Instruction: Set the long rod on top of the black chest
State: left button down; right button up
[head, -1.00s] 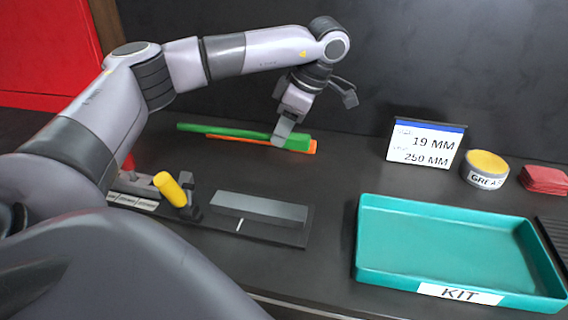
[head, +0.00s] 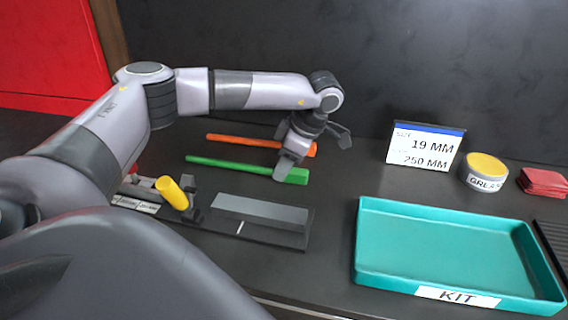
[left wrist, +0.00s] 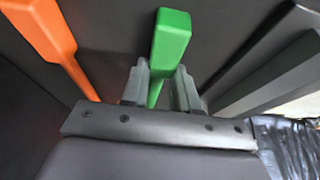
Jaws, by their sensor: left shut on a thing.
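A long green rod-like tool (head: 230,164) with a thick block end is in the grip of my left gripper (head: 284,172). The left wrist view shows its green block end (left wrist: 171,35) and its thin shaft between the two fingers (left wrist: 160,88). The gripper holds it near the block end. I cannot tell whether the tool touches the dark worktop. A similar orange tool (head: 240,141) lies behind it, apart from it, and it also shows in the left wrist view (left wrist: 42,28). I see nothing that is clearly a black chest. My right gripper is not in view.
A dark gauge block fixture (head: 262,209) with a yellow handle (head: 172,192) stands in front. A teal tray (head: 362,235) marked KIT is at the right. Behind it are a 19 MM / 250 MM sign (head: 425,147), a grease tin (head: 484,172) and red pads (head: 543,182).

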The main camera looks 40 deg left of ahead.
pick_arm(q)
jog(key=c, duration=0.8)
grip_release()
jog(key=shift+c, duration=0.2)
jog(key=shift+r, duration=0.1)
jog(key=v, duration=1.2)
jog(key=shift+b, duration=0.3)
jog(key=shift+d, duration=0.1)
